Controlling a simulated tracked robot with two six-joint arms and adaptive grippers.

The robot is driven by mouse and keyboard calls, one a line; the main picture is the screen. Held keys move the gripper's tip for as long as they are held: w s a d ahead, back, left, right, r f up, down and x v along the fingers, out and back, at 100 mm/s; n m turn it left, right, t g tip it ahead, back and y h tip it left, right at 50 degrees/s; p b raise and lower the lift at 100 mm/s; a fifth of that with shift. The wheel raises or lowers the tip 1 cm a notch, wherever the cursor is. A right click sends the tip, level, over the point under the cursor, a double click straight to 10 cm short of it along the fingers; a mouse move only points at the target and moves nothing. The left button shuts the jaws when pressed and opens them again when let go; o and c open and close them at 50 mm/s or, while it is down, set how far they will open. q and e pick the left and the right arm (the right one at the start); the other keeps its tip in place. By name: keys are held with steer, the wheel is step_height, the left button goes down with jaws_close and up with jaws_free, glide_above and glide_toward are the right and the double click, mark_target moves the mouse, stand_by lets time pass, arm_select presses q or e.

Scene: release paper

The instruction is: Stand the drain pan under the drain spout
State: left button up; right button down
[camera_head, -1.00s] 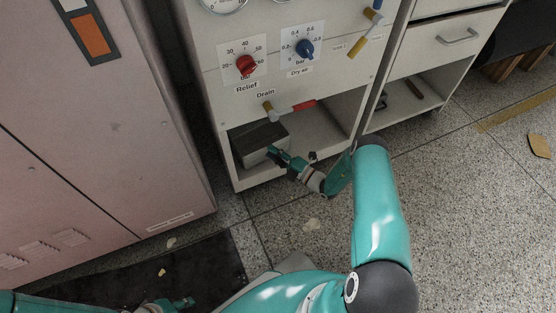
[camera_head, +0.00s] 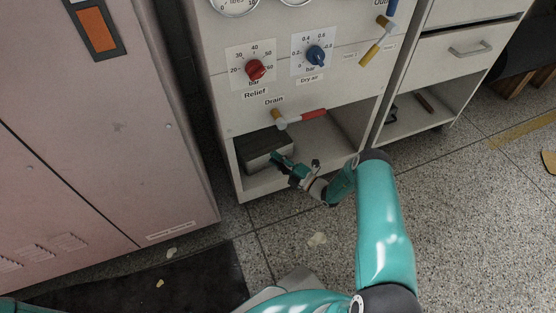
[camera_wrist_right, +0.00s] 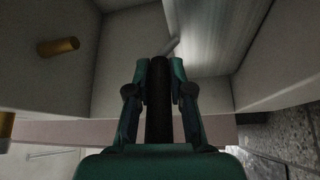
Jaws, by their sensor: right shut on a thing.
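The drain pan (camera_head: 258,146) is a grey box on the low open shelf of the pale cabinet. It sits below and slightly left of the drain spout (camera_head: 278,119), a brass valve with a red handle under the word "Drain". My right gripper (camera_head: 279,161) is at the pan's front right side, shut on a part of it. In the right wrist view, my gripper's fingers (camera_wrist_right: 160,68) close around a dark bar, with a bright metal face of the pan (camera_wrist_right: 215,35) beyond. Whether the pan touches the shelf is unclear. My left gripper is out of view.
The shelf (camera_head: 330,130) has free room right of the pan, between the cabinet's side walls. Gauges and knobs sit above. A pink cabinet (camera_head: 90,130) stands close on the left. A dark mat (camera_head: 150,285) and speckled floor lie in front.

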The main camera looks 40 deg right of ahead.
steer(key=shift+w+r, duration=0.1)
steer(key=shift+r, duration=0.15)
